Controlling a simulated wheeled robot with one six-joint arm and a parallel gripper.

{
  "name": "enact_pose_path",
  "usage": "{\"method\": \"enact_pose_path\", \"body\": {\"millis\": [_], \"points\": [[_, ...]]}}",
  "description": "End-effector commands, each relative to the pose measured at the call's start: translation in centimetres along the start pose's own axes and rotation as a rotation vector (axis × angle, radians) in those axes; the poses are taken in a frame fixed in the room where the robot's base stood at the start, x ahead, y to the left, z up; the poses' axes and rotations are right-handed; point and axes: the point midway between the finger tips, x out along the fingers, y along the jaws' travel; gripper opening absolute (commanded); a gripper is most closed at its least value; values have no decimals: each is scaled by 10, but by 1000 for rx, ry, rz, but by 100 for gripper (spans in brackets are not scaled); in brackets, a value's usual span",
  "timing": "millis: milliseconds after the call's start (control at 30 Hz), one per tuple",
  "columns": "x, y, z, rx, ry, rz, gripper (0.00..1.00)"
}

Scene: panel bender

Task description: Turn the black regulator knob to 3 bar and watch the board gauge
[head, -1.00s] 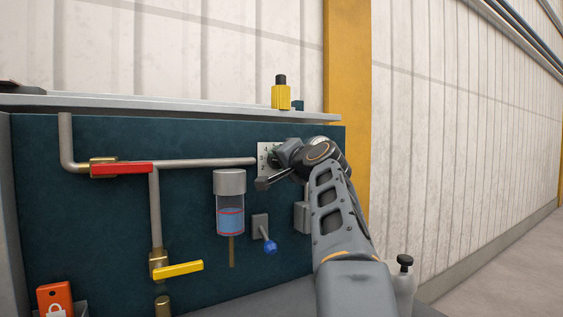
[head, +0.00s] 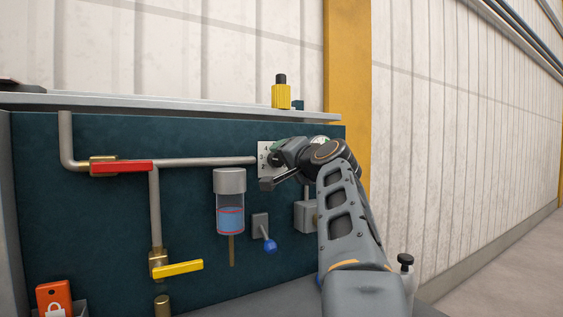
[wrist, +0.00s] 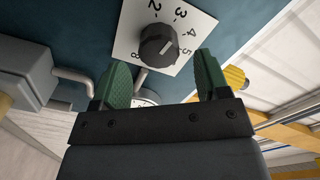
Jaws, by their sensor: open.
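The black regulator knob (wrist: 158,46) sits on a white number plate (wrist: 130,28) in the wrist view. A pale mark on its face lies slantwise, its upper end toward the 4 and 5 side. My open gripper (wrist: 162,78) has its two green fingers just short of the knob, one to each side below it, apart from it. In the head view my gripper (head: 277,166) covers most of the knob, and the plate (head: 263,148) shows at its left. A round white gauge (wrist: 146,97) is partly hidden behind my gripper; its reading cannot be made out.
A grey box (head: 306,215) sits below my wrist. A yellow part (head: 281,95) stands on the ledge.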

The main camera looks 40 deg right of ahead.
Motion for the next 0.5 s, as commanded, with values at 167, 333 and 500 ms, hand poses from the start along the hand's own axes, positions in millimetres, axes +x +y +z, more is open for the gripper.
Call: {"method": "enact_pose_path", "body": {"millis": [167, 333, 500], "points": [[-39, 1, 0, -1, 6, 2, 69], [-72, 1, 0, 0, 4, 2, 69], [-96, 1, 0, 0, 2, 2, 69]]}}
